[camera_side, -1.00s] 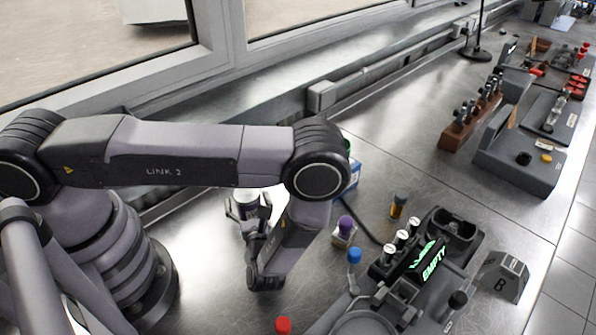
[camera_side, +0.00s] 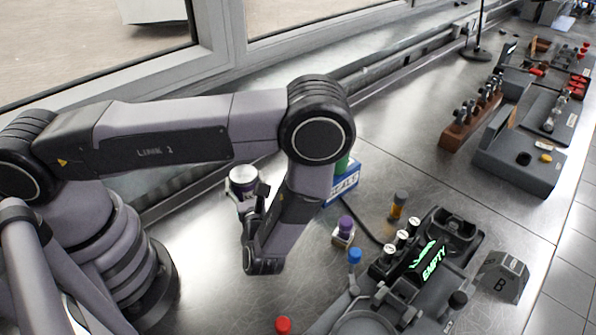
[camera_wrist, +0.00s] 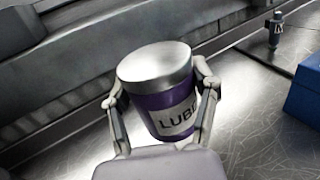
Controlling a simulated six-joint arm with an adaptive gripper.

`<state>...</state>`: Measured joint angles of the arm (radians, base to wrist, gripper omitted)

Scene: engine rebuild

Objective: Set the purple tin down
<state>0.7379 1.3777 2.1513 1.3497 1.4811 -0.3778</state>
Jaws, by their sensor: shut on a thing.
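The purple tin (camera_side: 240,187) has a silver lid and a pale label. In the wrist view the purple tin (camera_wrist: 165,92) shows the letters "LUB", with its lid uppermost and leaning a little in the picture. My gripper (camera_wrist: 161,98) has one finger on each side of the tin and is shut on it. In the side view my gripper (camera_side: 251,200) is partly hidden behind my own wrist. The tin's base is hidden, so I cannot tell whether it touches the bench or hangs just above it.
A blue scale box (camera_side: 342,186) stands right of my wrist. A purple-capped bottle (camera_side: 343,232), a blue-capped bottle (camera_side: 354,256) and a red cap (camera_side: 283,325) are nearer the front. The bench wall runs behind the tin. Bare metal bench lies around it.

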